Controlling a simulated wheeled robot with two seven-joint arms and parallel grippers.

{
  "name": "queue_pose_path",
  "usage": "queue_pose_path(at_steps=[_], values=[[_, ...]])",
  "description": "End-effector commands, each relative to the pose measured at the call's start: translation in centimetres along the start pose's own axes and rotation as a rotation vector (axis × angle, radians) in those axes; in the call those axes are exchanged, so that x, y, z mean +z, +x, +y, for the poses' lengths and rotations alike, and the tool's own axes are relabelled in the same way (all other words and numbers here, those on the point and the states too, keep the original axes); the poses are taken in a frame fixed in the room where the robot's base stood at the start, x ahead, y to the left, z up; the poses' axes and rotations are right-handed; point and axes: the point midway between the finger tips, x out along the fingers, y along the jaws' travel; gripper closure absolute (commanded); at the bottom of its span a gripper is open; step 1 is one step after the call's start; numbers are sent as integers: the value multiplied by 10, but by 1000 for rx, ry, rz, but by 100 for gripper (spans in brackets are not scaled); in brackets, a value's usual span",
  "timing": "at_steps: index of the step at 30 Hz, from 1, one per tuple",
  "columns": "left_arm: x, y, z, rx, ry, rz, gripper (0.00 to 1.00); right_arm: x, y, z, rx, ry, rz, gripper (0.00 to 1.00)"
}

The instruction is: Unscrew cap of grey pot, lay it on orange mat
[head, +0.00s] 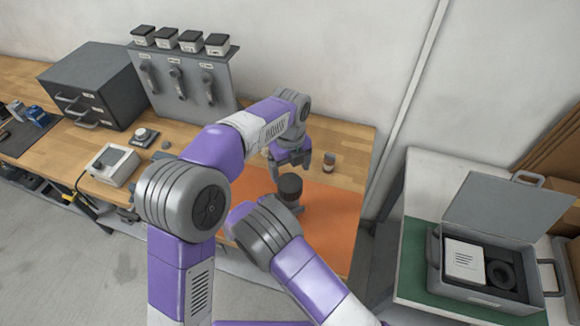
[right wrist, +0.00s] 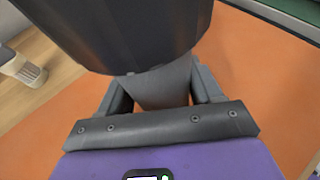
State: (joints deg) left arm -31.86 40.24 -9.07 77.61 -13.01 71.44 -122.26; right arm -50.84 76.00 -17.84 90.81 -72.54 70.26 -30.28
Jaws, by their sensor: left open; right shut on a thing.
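The grey pot (right wrist: 160,90) stands upright over the orange mat (head: 335,225), with its wide dark cap (head: 289,184) on top. In the right wrist view the cap (right wrist: 120,32) fills the upper part, above the narrower grey body. My right gripper (right wrist: 161,97) is shut on that body, one finger on each side. In the head view my right arm mostly hides the gripper and the pot's lower part. My left gripper (head: 291,167) is open and empty, just above and behind the cap, fingers pointing down. Whether it touches the cap cannot be told.
A small jar (head: 329,161) stands behind the mat, right of my left gripper. A pale device (head: 111,164), a grey drawer unit (head: 95,85) and a panel of handles (head: 180,80) are on the left. An open grey case (head: 480,268) is on the right-hand table. The mat's right part is clear.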

Motion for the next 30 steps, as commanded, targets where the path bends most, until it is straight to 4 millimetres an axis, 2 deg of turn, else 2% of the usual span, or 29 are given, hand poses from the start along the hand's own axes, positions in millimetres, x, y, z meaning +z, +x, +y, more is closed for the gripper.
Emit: queue_pose_path(at_steps=[5,12,18,29,30], values=[[0,14,0,4,23,2,14,0,0,0,1,1,0,100],[-1,52,1,5,22,3,14,0,0,0,1,1,0,100],[0,74,0,3,21,1,14,0,0,0,1,1,0,100],[0,80,0,1,20,0,14,0,0,0,1,1,0,100],[0,80,0,1,20,0,17,0,0,0,1,1,0,100]])
